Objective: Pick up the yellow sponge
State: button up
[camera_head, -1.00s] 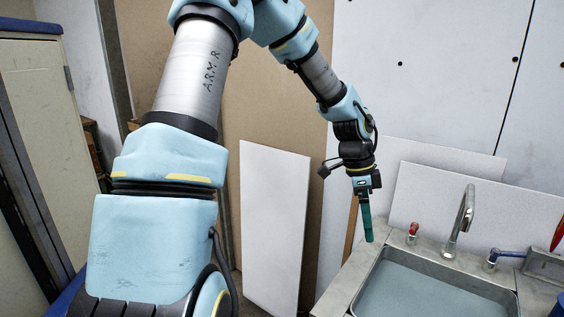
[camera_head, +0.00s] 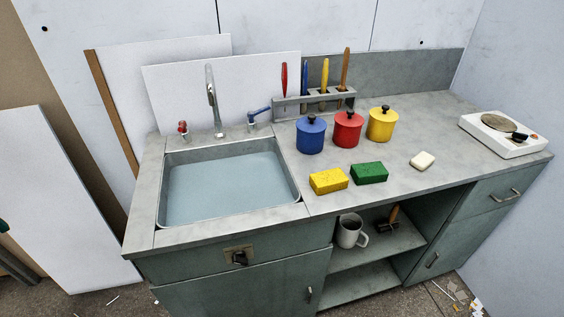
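The yellow sponge (camera_head: 328,181) lies flat on the grey countertop (camera_head: 400,150), just right of the sink's front right corner. A green sponge (camera_head: 369,173) lies close to its right. Nothing covers the yellow sponge. My gripper and arm do not show clearly in the head view. A small green bit shows at the far left edge, but I cannot tell what it is.
The sink (camera_head: 300,190) is left of the sponges. Blue (camera_head: 311,137), red (camera_head: 348,131) and yellow (camera_head: 382,126) lidded pots stand behind them. A white soap-like block (camera_head: 422,161) and a hotplate (camera_head: 503,135) are farther right. A mug (camera_head: 350,231) stands on the shelf below.

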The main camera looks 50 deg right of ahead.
aim_at(324, 182)
jog(key=k+l+u, duration=0.35)
jog(key=k+l, duration=0.5)
jog(key=l, duration=0.35)
jog(key=k+l+u, duration=0.35)
jog(key=k+l, duration=0.6)
